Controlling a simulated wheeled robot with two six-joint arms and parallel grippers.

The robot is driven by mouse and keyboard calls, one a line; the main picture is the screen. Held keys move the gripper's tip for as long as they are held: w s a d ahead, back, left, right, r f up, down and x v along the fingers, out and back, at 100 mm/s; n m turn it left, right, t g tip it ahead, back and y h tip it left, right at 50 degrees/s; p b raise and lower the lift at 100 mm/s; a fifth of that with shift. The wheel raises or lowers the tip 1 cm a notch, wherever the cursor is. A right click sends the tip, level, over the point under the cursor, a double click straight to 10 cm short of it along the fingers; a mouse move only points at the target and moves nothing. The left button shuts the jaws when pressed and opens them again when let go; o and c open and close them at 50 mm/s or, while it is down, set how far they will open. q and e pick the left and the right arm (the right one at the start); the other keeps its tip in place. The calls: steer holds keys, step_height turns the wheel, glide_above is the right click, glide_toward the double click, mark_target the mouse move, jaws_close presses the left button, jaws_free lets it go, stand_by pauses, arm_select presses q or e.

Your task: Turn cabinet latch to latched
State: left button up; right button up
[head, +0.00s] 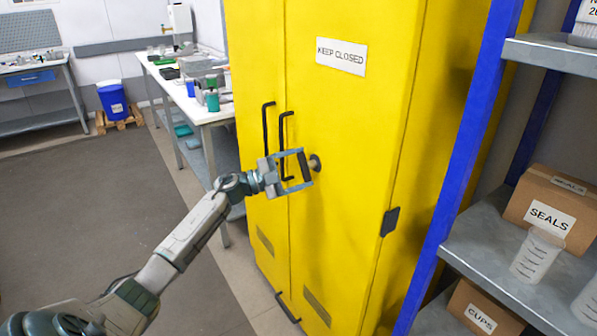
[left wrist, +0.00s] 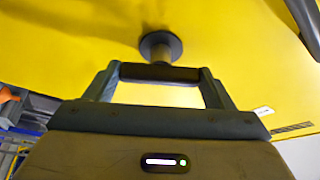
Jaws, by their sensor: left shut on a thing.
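The tall yellow cabinet (head: 345,120) stands with both doors closed and a "KEEP CLOSED" label (head: 341,56) near the top. The cabinet latch (head: 304,166) is a dark bar on a round dark base on the right door. My left gripper (head: 304,167) is shut on the latch bar. In the head view the bar stands nearly upright, leaning slightly. In the left wrist view the latch bar (left wrist: 160,73) lies across between the two fingers, with its round base (left wrist: 161,45) against the yellow door. My right gripper is not in view.
Two black door handles (head: 284,145) sit just left of the latch. A blue-framed shelf (head: 462,165) with a SEALS box (head: 545,212) and a clear cup (head: 537,255) stands close on the right. A white workbench (head: 205,112) is behind left. Floor on the left is clear.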

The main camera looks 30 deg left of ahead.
arm_select(q)
steer(key=m+g, duration=0.1)
steer(key=m, duration=0.2)
steer(key=m+g, duration=0.1)
steer(key=m, duration=0.2)
steer(key=shift+r+y, duration=0.1)
steer(key=shift+y, duration=0.3)
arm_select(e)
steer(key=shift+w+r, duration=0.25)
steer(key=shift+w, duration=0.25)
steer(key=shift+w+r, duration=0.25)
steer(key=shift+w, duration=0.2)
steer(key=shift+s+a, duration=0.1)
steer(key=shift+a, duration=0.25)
arm_select(q)
steer(key=o, duration=1)
steer(key=b+v, duration=0.3)
steer(key=v, duration=0.7)
steer(key=shift+s+a+r+b, duration=0.15)
steer(key=shift+s+a+b, duration=0.1)
steer(key=shift+a+b, duration=0.1)
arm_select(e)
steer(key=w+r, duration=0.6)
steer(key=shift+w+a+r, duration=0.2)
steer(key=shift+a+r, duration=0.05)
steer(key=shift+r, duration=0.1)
